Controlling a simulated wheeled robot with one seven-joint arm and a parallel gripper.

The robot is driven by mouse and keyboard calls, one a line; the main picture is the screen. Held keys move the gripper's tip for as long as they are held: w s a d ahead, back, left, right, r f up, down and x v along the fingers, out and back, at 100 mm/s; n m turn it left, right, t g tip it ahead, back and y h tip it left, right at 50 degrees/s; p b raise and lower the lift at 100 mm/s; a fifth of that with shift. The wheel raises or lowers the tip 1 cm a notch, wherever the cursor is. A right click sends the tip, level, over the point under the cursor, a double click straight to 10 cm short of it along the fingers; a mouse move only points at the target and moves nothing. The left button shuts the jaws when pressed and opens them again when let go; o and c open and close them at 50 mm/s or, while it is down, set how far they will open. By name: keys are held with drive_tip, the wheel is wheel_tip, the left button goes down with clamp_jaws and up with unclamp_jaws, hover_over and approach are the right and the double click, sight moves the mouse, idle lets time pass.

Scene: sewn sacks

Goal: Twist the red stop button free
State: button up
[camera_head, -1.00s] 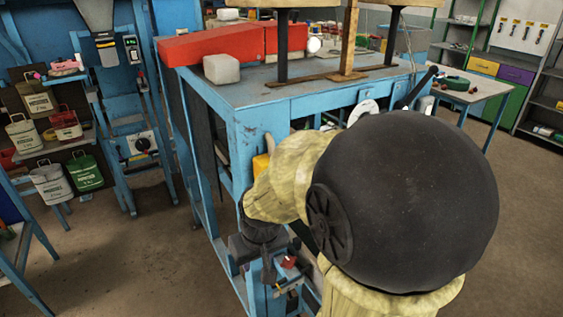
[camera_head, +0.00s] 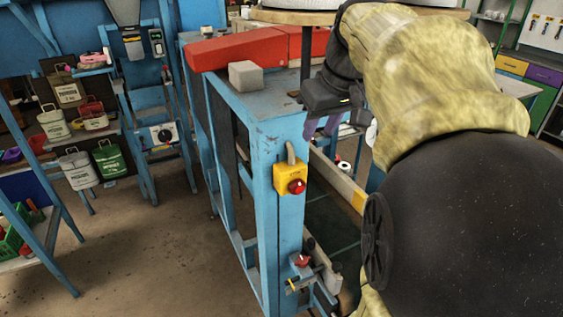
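The red stop button (camera_head: 297,187) sits on a yellow box (camera_head: 286,174) fixed to the front corner post of the blue table frame. It is in plain view, with nothing touching it. My gripper (camera_head: 321,131) hangs above and to the right of the button, clear of it, at the height of the table's top edge. Its two purplish fingers point down with a gap between them, and I see nothing held in it. My yellow-sleeved arm and its large dark joint fill the right side.
A second red knob (camera_head: 301,260) is on a fitting lower on the frame. A long red block (camera_head: 238,52) and a grey block (camera_head: 247,75) lie on the blue table (camera_head: 285,98). Sacks (camera_head: 79,171) stand on racks at left. Open floor lies left of the post.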

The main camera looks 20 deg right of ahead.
sight(298, 181)
drive_tip(key=p+x, duration=0.2)
drive_tip(key=x, duration=1.5)
drive_tip(key=shift+f, duration=0.25)
drive_tip(key=shift+s, duration=0.1)
drive_tip(key=c, duration=0.6)
clamp_jaws()
